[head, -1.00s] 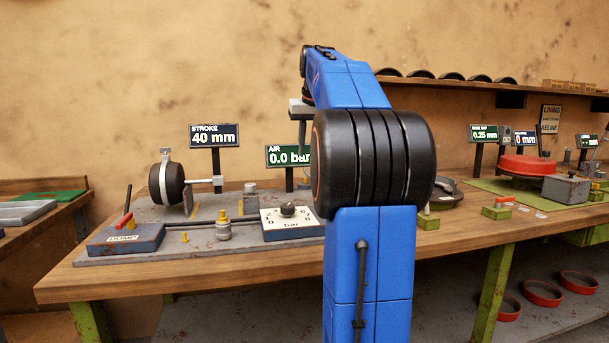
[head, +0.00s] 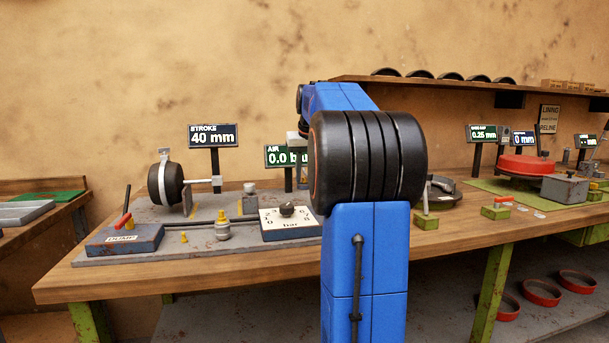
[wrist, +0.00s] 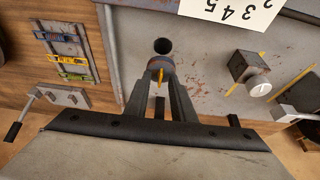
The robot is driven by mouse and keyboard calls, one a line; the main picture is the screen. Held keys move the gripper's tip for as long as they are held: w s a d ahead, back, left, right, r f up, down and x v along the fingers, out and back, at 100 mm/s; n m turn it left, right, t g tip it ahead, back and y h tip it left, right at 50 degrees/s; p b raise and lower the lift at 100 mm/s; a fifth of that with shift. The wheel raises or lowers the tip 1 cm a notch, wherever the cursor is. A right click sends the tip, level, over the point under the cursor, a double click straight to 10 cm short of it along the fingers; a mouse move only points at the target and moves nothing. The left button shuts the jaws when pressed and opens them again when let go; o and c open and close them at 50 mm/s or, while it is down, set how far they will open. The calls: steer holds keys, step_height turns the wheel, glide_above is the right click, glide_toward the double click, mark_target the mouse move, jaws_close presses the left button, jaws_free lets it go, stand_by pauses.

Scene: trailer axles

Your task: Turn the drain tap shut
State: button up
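The drain tap appears to be the small round grey-blue and rusty body with a yellow lever (wrist: 160,67) in the wrist view, on the grey plate. My gripper (wrist: 161,82) reaches towards it from below in the picture. Its two dark fingers are apart, with the yellow lever showing between their tips. I cannot tell whether the fingers touch the tap. In the head view my own arm hides the gripper and this tap.
A dark round opening or cap (wrist: 162,46) lies just beyond the tap. A square block with a pale knob (wrist: 260,88) stands to its right. The bar dial box (head: 290,223), PUMP block (head: 125,239) and AIR sign (head: 278,155) stand on the bench.

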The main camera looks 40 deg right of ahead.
jaws_close()
steer(key=m+h, duration=0.1)
steer(key=m, duration=0.2)
steer(key=shift+w+a+g, duration=0.1)
steer(key=shift+a+g, duration=0.05)
steer(key=shift+g, duration=0.15)
steer(key=m, duration=0.2)
steer(key=m+g, duration=0.1)
steer(key=m, duration=0.1)
steer(key=shift+w+m+g+h, duration=0.15)
steer(key=shift+m+g+h, duration=0.15)
steer(key=shift+h, duration=0.1)
steer(key=m+g, duration=0.2)
steer(key=m, duration=0.3)
steer(key=shift+w, duration=0.15)
steer(key=m+g, duration=0.1)
steer(key=m, duration=0.4)
steer(key=shift+w+g, duration=0.15)
steer(key=shift+g, duration=0.25)
steer(key=shift+y, duration=0.3)
